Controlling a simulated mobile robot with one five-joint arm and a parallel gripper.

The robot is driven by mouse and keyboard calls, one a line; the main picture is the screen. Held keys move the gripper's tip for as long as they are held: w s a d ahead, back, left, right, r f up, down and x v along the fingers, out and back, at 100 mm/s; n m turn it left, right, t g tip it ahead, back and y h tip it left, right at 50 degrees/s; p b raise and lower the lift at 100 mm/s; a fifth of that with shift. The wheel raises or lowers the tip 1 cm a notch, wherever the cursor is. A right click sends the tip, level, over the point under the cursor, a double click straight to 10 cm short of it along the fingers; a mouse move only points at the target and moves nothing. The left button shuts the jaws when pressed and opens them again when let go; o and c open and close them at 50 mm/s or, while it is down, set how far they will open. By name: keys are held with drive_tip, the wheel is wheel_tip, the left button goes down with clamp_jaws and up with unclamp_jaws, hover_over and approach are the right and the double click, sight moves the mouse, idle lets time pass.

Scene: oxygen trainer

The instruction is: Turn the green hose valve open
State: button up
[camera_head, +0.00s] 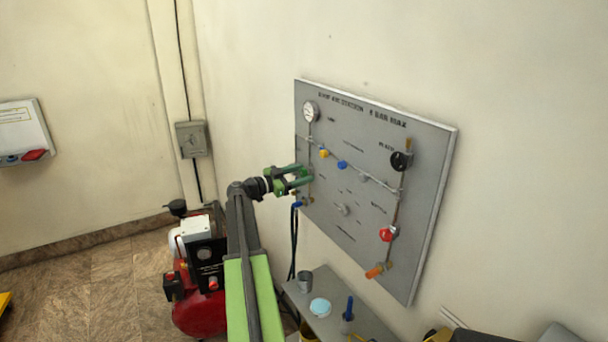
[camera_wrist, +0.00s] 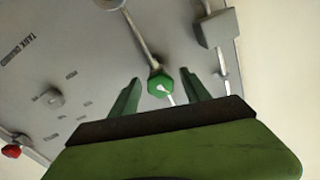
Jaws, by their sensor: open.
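The green hose valve (camera_wrist: 160,86) is a small hexagonal green knob with a thin white lever or pin on it, at the end of a metal pipe on the grey panel. My gripper (camera_wrist: 160,77) is open, with one green finger on each side of the knob in the wrist view. No contact shows, and I cannot tell how deep the fingers reach around it. In the head view my gripper (camera_head: 307,176) is at the left edge of the panel and hides the valve.
The grey panel (camera_head: 340,225) on the wall carries a gauge (camera_head: 311,112), a black knob (camera_head: 401,161), a red knob (camera_head: 387,234) and an orange-tipped fitting (camera_head: 376,271). A red compressor (camera_head: 198,318) stands below left. A grey shelf (camera_head: 375,325) holds a cup (camera_head: 305,281).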

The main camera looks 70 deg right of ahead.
drive_tip(key=shift+s+d, duration=0.3)
drive_tip(key=shift+d, duration=0.1)
clamp_jaws()
drive_tip(key=shift+n, duration=1.6)
unclamp_jaws()
